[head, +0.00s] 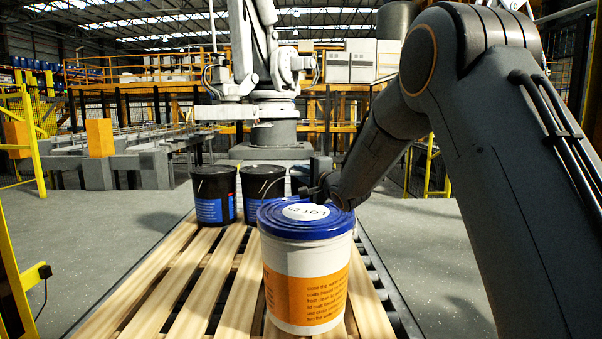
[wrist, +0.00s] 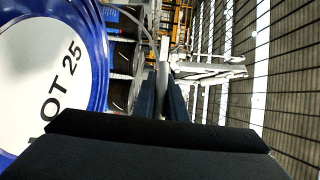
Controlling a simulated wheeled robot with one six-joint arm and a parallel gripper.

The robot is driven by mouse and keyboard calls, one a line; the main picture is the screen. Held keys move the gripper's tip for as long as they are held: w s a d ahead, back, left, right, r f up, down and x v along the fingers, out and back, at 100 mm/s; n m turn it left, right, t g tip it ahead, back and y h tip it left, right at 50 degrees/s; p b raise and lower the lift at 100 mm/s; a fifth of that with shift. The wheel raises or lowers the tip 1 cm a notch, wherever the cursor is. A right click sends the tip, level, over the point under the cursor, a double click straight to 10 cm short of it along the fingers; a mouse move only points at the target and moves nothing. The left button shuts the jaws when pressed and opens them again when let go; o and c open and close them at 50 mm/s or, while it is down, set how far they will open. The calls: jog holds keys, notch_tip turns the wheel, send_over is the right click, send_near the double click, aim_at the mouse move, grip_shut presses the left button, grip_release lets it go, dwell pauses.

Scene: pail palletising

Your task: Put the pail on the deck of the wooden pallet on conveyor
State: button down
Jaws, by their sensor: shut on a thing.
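The pail (head: 306,285) is white with a blue lid and an orange label, upright over the near part of the wooden pallet (head: 187,283). I cannot tell whether its base touches the slats. In the wrist view its blue rim and white lid disc marked LOT 25 (wrist: 50,70) fill the left side. My gripper (head: 318,191) is at the far right edge of the lid. In the wrist view my gripper (wrist: 161,88) has its dark fingers close together, with what looks like the pail's thin handle between them. The exact grip is partly hidden.
Two black pails with blue labels, one left (head: 214,195) and one beside it (head: 262,190), stand at the pallet's far end. Another dark pail (head: 300,177) is partly hidden behind my gripper. Bare slats lie left of the white pail. Conveyor rollers (head: 379,272) show along the right. A white robot arm (head: 262,60) stands beyond.

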jog(key=b, duration=0.4)
send_over(301, 207)
jog(key=shift+w+a+f, duration=0.1)
jog(key=shift+w+f, duration=0.05)
jog(key=shift+f, duration=2.75)
jog(key=c, duration=1.7)
grip_release()
jog(key=shift+f, duration=0.5)
jog(key=shift+r+b+v, duration=0.15)
jog(key=shift+b+v, duration=0.5)
jog(key=shift+v, duration=1.35)
jog(key=shift+r+b+v, duration=0.15)
jog(key=shift+b+v, duration=0.45)
jog(key=shift+v, duration=1.4)
